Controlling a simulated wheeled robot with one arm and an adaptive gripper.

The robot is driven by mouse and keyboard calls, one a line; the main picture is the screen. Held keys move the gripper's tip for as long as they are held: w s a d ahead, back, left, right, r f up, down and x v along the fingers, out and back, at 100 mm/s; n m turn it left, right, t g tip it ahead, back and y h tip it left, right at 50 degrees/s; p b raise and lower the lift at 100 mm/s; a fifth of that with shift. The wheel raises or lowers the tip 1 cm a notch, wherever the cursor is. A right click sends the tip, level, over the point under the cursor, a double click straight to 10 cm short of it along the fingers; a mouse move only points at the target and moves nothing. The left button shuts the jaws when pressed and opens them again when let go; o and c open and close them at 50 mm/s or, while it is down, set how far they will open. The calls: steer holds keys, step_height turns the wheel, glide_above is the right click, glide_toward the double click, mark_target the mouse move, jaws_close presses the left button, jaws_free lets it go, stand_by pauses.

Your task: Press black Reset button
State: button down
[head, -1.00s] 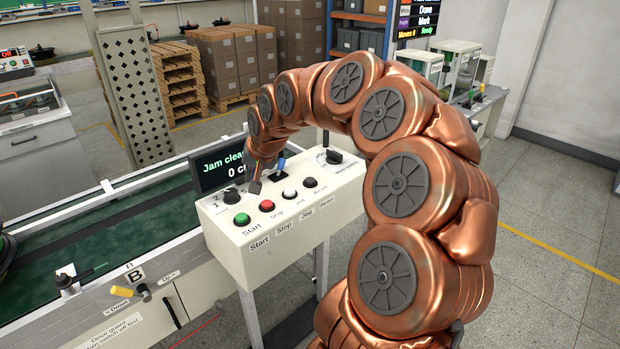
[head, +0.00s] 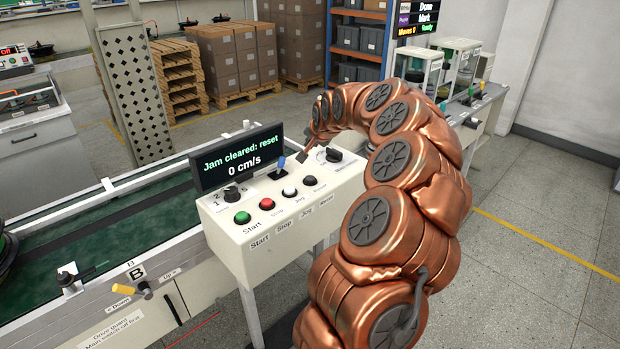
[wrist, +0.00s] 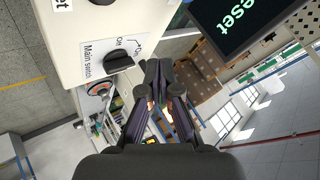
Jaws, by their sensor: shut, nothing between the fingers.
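The black Reset button (head: 309,181) is the rightmost of the row of round buttons on the cream control box (head: 270,229), with a "Reset" label in front of it. In the head view my gripper (head: 303,154) hangs behind and above the button, between the blue-tipped lever and the black main switch (head: 333,156). It is apart from the button. The wrist view shows my gripper (wrist: 157,72) shut and empty, beside the main switch knob (wrist: 118,62). A black round part, probably the Reset button, is cut off at that view's top edge.
White (head: 289,192), red (head: 267,204) and green (head: 242,217) buttons sit left of Reset. The blue-tipped lever (head: 281,163) and selector knob (head: 231,195) stand behind them. The display (head: 237,160) reads "Jam cleared: reset, 0 cm/s". A conveyor (head: 120,225) runs left.

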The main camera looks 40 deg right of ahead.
steer(key=shift+f, duration=0.15)
steer(key=b, duration=0.3)
glide_above(311, 178)
step_height(311, 178, down, 7)
steer(key=shift+r, duration=0.1)
steer(key=shift+f+b, duration=0.55)
steer(key=shift+f, duration=0.3)
steer(key=shift+f+b, duration=1)
steer(key=shift+b, duration=0.35)
stand_by(1.4)
steer(key=shift+r, duration=0.1)
stand_by(0.4)
steer(key=shift+r, duration=0.9)
steer(key=shift+r, duration=0.1)
steer(key=shift+r+p, duration=0.55)
steer(key=shift+r, duration=1.85)
